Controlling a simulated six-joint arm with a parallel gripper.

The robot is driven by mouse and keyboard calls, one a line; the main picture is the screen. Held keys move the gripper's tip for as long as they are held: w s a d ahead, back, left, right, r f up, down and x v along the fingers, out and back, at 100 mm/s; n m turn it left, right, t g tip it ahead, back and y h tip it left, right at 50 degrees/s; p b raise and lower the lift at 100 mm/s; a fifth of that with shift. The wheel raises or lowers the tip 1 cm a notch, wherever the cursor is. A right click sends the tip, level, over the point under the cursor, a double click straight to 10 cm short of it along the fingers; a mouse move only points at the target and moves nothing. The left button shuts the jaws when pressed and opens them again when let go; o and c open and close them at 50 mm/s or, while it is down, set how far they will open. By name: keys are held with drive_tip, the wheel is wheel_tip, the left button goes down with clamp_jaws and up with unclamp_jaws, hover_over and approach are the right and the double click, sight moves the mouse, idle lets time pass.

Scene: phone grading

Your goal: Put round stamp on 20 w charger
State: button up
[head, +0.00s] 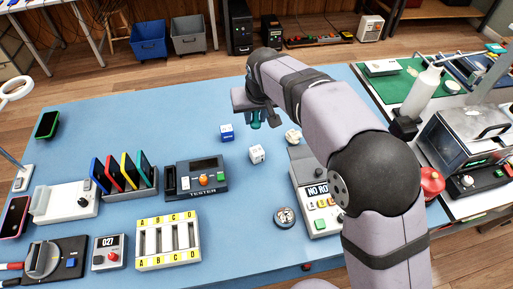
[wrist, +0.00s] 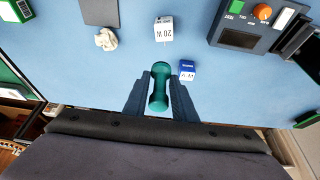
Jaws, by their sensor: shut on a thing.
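My gripper (wrist: 159,78) is shut on a teal stamp (wrist: 158,94) with rounded ends and a narrower middle. In the head view the stamp (head: 255,121) shows just below my gripper (head: 254,112). The white 20 W charger (wrist: 163,30) is a small cube on the blue table, just ahead of the fingertips and apart from them. It also shows in the head view (head: 257,154), nearer the camera than my gripper. The stamp's underside is hidden.
A crumpled pale lump (wrist: 106,39) lies left of the white charger in the wrist view. A dark tester (head: 202,180), a phone rack (head: 130,184) and an ABCD slotted tray (head: 168,240) stand left in the head view. The back-left table is mostly clear.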

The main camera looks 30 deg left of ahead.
sight(257, 148)
drive_tip(key=shift+s+d+f, duration=0.1)
drive_tip(key=shift+s+d, duration=0.05)
drive_tip(key=shift+f, duration=0.25)
drive_tip(key=shift+f+p, duration=1.05)
drive_tip(key=shift+f, duration=3.75)
drive_tip(key=shift+f, duration=0.15)
drive_tip(key=o, duration=1)
